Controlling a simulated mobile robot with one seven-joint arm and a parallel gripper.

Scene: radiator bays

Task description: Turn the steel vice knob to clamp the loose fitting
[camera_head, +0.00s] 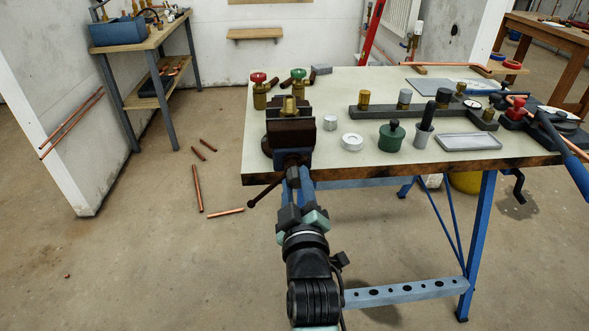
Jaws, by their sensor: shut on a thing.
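The dark vice (290,135) is at the left front corner of the bench. A brass fitting (289,106) stands upright at its jaws; I cannot tell how tightly it sits there. My gripper (294,180) reaches up to the front of the vice, below its jaws, and is shut on the steel vice knob. The gripper hides most or all of the knob. A thin dark bar with a ball end (262,192) sticks out to the lower left beside my gripper.
The pale bench top (340,100) holds brass valves with a red handwheel (258,78) and a green handwheel (298,75), a white tape roll (352,142), a green tin (391,137) and a grey tray (467,142). Copper pipes (197,188) lie on the floor to the left.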

